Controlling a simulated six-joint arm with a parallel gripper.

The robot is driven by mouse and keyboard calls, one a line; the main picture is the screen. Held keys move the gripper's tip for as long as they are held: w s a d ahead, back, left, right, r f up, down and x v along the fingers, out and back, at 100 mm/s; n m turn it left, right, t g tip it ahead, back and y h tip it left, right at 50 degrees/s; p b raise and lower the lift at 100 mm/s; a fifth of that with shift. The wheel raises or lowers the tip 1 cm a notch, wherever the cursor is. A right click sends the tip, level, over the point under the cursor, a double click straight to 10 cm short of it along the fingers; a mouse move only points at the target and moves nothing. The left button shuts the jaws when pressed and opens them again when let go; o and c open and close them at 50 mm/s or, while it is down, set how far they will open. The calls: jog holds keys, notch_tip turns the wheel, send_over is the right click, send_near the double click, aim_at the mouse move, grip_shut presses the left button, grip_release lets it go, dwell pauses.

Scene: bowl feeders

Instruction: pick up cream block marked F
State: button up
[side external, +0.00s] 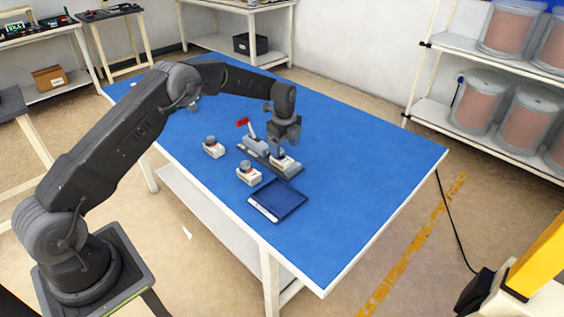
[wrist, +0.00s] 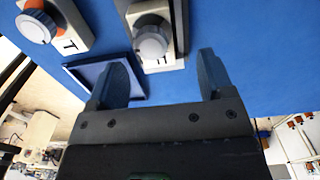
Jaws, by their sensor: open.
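A cream block (side external: 287,166) with a grey knob sits at the near end of a grey clamp fixture (side external: 258,159) with a red handle. In the wrist view this block (wrist: 164,64) lies just beyond my fingertips, roughly between them; its dark mark is partly cut and I cannot read it surely as F. My gripper (side external: 284,143) is above it, pointing down, open and empty. In the wrist view my gripper (wrist: 162,62) shows two spread dark fingers. Whether they touch the block I cannot tell.
Two more cream blocks with grey knobs stand left of the fixture, one farther (side external: 213,149) and one nearer (side external: 249,175). A block marked T (wrist: 72,44) shows in the wrist view. A dark blue tray (side external: 279,200) lies in front. The table's right side is clear.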

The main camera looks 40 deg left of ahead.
aim_at(282, 152)
jog(key=f, duration=0.4)
jog(key=shift+s+a+f, duration=0.2)
jog(key=shift+s+f, duration=0.05)
jog(key=shift+f, duration=0.15)
jog(key=shift+r, duration=0.1)
jog(key=c, duration=1.1)
